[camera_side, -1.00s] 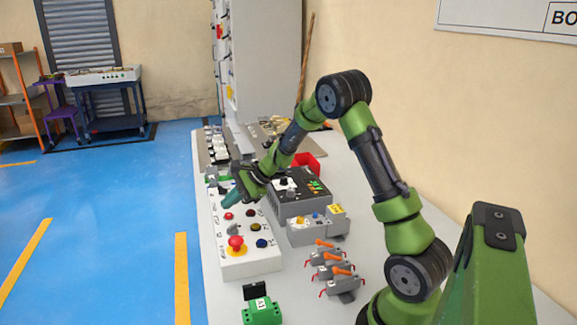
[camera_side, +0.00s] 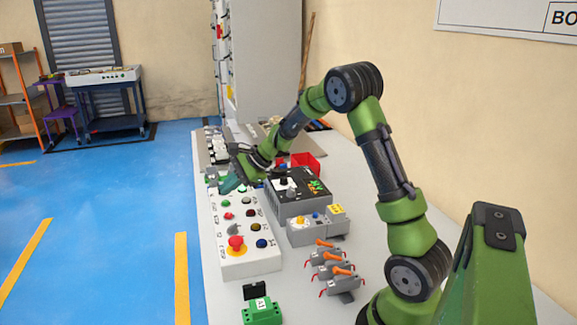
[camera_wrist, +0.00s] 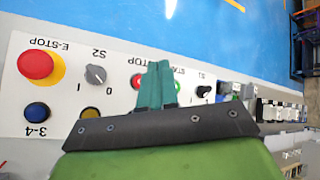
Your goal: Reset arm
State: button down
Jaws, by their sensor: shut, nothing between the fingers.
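My gripper (camera_side: 231,184) is over the far end of the white control panel (camera_side: 249,262) in the side view. In the wrist view its two teal fingers (camera_wrist: 156,86) are together with nothing between them. They cover part of the row of buttons on the panel. The red E-STOP button (camera_side: 236,243) stands at the panel's near end; it also shows at the left of the wrist view (camera_wrist: 36,65). A grey S2 knob (camera_wrist: 95,75) is beside it. I cannot tell how high the fingers are above the panel.
A dark grey control box (camera_side: 299,203) stands right of the panel, with a grey box (camera_side: 313,231) in front. Several orange-handled clamps (camera_side: 335,272) and a green block (camera_side: 262,311) are nearer. A red bin (camera_side: 305,162) is behind.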

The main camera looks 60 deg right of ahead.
jog(key=s, duration=0.1)
jog(key=s+a+f+n+g, duration=0.1)
jog(key=s, duration=0.1)
jog(key=shift+a+f+n, duration=0.2)
jog(key=shift+a+n, duration=0.05)
jog(key=shift+n, duration=0.15)
jog(key=s+a+r+n, duration=0.4)
jog(key=s+a+n, duration=0.1)
jog(key=s, duration=0.2)
jog(key=s+a+r+n+h, duration=0.1)
jog(key=s+a+r+n, duration=0.3)
jog(key=s, duration=0.4)
jog(key=s+a+r+n+h, duration=0.1)
jog(key=s+a+r+n, duration=0.3)
jog(key=s+a+n, duration=0.2)
jog(key=shift+s+a+r+n, duration=0.35)
jog(key=shift+s+a, duration=0.35)
jog(key=shift+s, duration=0.45)
